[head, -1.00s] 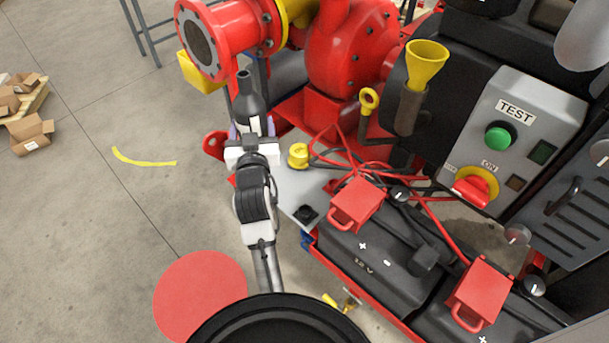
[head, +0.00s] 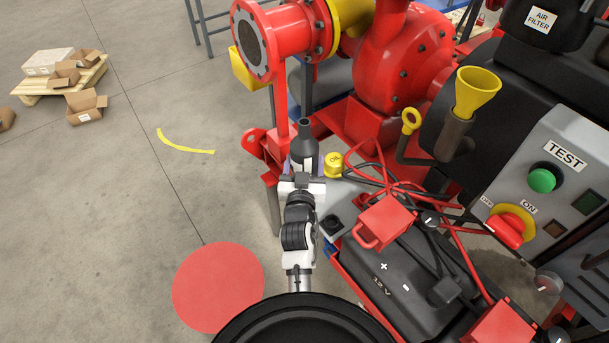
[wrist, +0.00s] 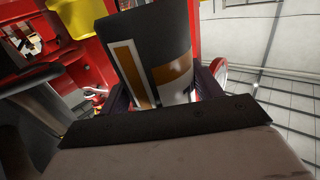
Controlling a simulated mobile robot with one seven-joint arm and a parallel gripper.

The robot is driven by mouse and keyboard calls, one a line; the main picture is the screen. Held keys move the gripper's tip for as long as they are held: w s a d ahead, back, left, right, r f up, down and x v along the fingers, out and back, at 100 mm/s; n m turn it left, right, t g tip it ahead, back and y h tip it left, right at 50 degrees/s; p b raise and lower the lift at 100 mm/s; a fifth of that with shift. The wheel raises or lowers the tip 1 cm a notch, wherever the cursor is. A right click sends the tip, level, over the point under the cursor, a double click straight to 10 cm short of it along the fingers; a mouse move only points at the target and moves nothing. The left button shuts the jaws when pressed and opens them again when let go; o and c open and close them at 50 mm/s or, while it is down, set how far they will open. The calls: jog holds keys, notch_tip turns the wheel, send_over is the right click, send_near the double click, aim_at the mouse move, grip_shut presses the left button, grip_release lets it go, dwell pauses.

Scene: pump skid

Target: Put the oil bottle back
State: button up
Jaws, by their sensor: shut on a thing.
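The oil bottle (head: 304,148) is dark grey with a narrow neck and a pale label. It stands roughly upright at the end of my arm in the head view. My gripper (head: 302,178) is shut on it. In the wrist view the bottle (wrist: 152,50) fills the space between the two dark fingers of my gripper (wrist: 163,88), tilted in the picture, with its white and orange-brown label facing the camera. Its lower end is hidden by my gripper in both views. I cannot tell whether the bottle touches any surface.
The red pump (head: 400,60) is just behind. A yellow cap (head: 334,165) sits on a grey plate right of the bottle. Red cables, the battery (head: 400,275), a yellow funnel (head: 476,92) and the control box (head: 550,180) crowd the right.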

jog(key=shift+f, duration=2.45)
jog(key=shift+b, duration=0.3)
jog(key=shift+f, duration=0.2)
jog(key=o, duration=1.1)
jog(key=shift+o, duration=0.2)
jog(key=shift+r, duration=0.2)
